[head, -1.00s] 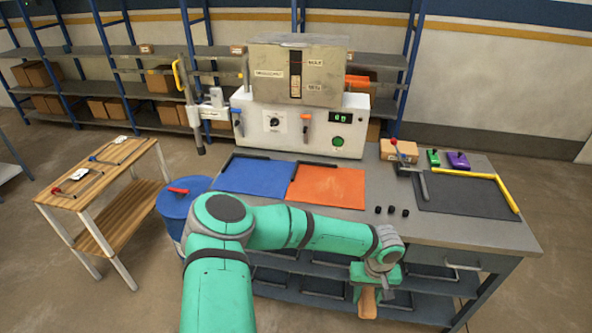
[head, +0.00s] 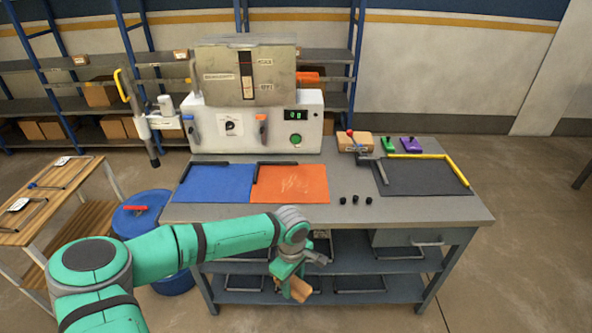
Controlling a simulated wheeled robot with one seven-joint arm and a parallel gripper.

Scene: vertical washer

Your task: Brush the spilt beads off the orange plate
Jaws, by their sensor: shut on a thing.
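The orange plate (head: 268,196) lies flat on the workbench, to the right of the blue plate (head: 216,184). A pale, speckled patch of spilt beads (head: 296,184) shows on its middle; single beads are too small to make out. My gripper (head: 290,277) is in front of the bench's front edge, below the orange plate in the picture and apart from it. It is shut on a tan, wooden-looking piece (head: 300,289), which seems to be the brush. Its bristles cannot be made out, and the gripper hides part of it.
Dark bars edge the plates at the back. A control box (head: 262,130) stands behind. A blue drum (head: 140,220) is left of the bench.

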